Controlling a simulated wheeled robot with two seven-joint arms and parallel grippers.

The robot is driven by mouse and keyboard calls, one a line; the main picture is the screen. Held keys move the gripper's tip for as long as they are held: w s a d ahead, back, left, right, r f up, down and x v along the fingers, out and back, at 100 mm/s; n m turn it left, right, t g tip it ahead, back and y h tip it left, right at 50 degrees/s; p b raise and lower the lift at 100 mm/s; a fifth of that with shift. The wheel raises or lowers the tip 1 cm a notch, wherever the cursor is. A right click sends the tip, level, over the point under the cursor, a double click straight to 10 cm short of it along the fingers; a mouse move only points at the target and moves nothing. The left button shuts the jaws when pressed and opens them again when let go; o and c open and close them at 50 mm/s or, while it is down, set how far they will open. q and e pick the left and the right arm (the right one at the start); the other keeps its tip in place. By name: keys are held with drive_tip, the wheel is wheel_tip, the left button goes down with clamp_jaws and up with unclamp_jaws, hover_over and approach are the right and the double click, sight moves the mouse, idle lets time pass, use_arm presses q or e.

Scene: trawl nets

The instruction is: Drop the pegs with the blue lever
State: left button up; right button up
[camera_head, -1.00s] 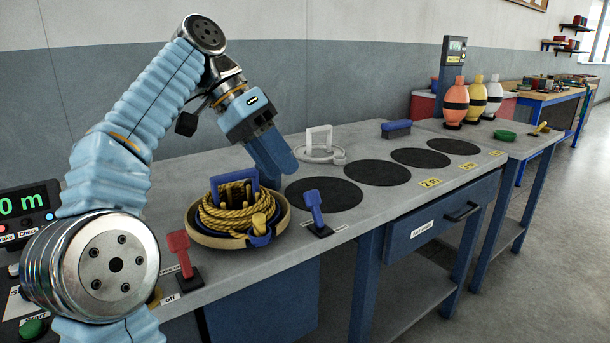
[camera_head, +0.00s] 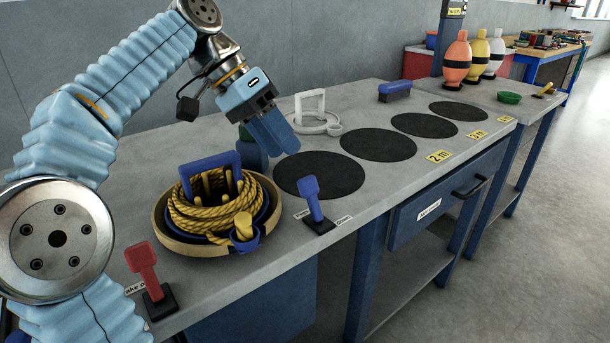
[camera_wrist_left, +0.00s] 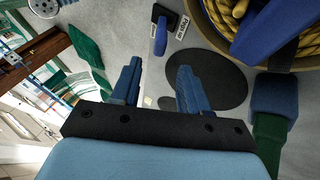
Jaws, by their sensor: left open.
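The blue lever (camera_head: 313,200) stands on a small black base near the bench's front edge, just right of the rope bowl. It also shows in the left wrist view (camera_wrist_left: 161,36), beside a label. The pegs (camera_head: 215,184) show as yellow uprights inside the yellow rope coil, under a blue handle, in the tan-rimmed bowl (camera_head: 168,240). My left gripper (camera_head: 275,147) is open and empty, above the bench behind the lever and close to the nearest black disc. In the left wrist view its fingers (camera_wrist_left: 155,90) are apart with nothing between them. My right gripper is not in view.
A red lever (camera_head: 150,272) stands left of the bowl. Several black discs, such as the nearest (camera_head: 320,175), run along the bench (camera_head: 275,240). A white ring-shaped fitting (camera_head: 312,118) and a blue brush (camera_head: 396,92) lie behind them. Coloured floats (camera_head: 456,62) stand farther right.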

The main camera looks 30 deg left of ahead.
sight(305, 177)
use_arm(q)
drive_tip(key=x, duration=0.8)
clamp_jaws()
